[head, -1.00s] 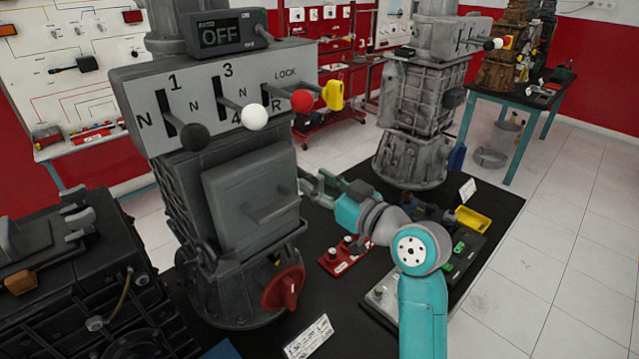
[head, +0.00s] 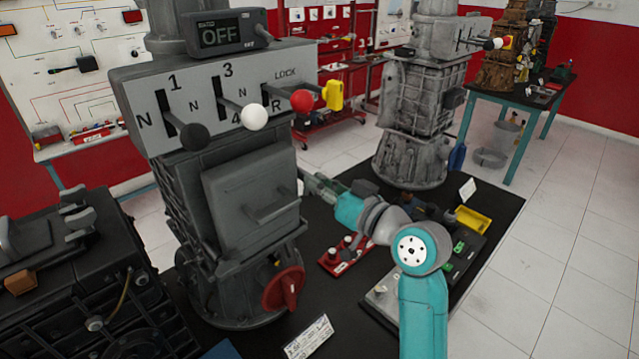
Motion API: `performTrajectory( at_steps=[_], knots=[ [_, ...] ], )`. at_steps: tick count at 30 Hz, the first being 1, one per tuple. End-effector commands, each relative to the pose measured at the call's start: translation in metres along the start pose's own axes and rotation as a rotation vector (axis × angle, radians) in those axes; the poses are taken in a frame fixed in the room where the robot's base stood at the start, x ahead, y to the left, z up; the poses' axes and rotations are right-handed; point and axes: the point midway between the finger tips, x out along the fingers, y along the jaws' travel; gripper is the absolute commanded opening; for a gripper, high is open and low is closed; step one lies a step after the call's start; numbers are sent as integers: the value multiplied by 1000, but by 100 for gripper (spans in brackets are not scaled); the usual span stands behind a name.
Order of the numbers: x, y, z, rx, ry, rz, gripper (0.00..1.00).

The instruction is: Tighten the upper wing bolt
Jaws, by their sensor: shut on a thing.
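The near grey gearbox (head: 252,195) stands upright, with a slotted lever plate on top. My gripper (head: 308,184) is at its right side, at mid height, reached in from the right. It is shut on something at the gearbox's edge. The fingertips are partly hidden behind the casing, and the held part, where the upper wing bolt seems to be, cannot be made out. A red wing-shaped knob (head: 284,289) sits low on the gearbox front.
A red block with knobs (head: 343,258) and a yellow tray (head: 472,220) lie on the black table (head: 345,310) near my arm. A second gearbox (head: 415,125) with a blue wing (head: 457,157) stands behind. A dark engine (head: 85,285) is at left.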

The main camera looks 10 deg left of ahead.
Motion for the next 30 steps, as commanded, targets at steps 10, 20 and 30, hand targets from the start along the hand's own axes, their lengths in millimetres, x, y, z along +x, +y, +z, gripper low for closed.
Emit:
performTrajectory(
  at_steps=[10,20,30],
  knots=[
    [0,2,0,328,0,1,0],
    [0,3,1,641,0,1,0],
    [0,4,2,954,1,1,0]
  ],
)
